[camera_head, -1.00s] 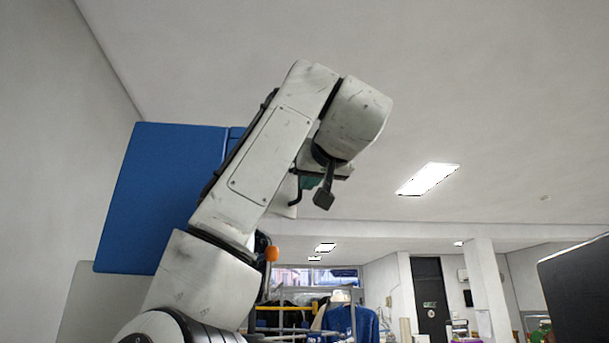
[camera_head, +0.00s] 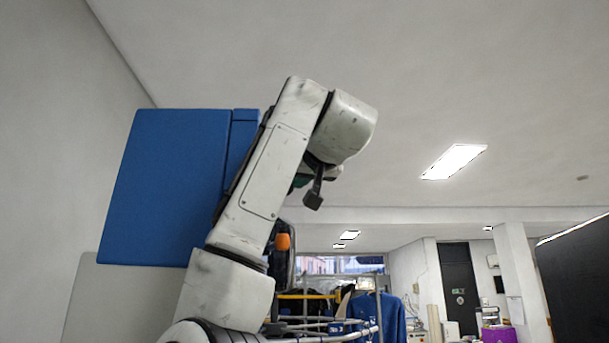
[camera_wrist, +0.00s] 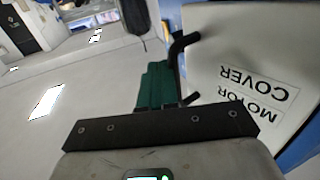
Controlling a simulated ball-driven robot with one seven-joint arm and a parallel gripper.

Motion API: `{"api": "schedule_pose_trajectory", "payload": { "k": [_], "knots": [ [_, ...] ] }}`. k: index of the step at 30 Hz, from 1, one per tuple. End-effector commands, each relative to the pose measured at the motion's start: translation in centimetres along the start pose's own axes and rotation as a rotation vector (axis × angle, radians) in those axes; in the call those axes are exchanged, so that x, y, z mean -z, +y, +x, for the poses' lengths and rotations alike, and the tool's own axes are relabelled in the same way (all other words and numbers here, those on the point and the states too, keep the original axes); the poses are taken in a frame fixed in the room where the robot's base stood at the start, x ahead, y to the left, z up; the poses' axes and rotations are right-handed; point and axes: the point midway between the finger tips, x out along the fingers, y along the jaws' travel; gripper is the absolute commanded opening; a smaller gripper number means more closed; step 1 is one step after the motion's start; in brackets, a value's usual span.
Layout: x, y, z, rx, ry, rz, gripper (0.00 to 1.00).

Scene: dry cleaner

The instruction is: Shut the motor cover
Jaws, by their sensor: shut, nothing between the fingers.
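The motor cover (camera_wrist: 235,55) is a white panel on the right of the wrist view, its label upside down. A black bent handle (camera_wrist: 183,42) sticks out from its left side. The green fingers of my gripper (camera_wrist: 156,72) are shut and empty, just left of the handle; I cannot tell whether they touch it. In the head view my gripper (camera_head: 299,182) is partly hidden behind my wrist, and my arm hides most of the cover. How far the cover stands open is not clear.
A large blue machine panel (camera_head: 165,190) stands behind my arm at the left. An orange knob (camera_head: 283,242) is beside my arm. Clothes on a rack (camera_head: 385,315) are further back. A dark panel (camera_head: 580,275) is at the right edge.

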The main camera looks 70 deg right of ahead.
Motion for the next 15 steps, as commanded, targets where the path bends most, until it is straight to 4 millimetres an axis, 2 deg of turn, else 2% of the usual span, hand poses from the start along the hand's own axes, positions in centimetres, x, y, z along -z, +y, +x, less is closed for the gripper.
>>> {"api": "schedule_pose_trajectory", "payload": {
  "k": [15],
  "knots": [
    [0.03,-0.68,1.06,-0.001,0.000,-0.001,0.00]
  ]
}}
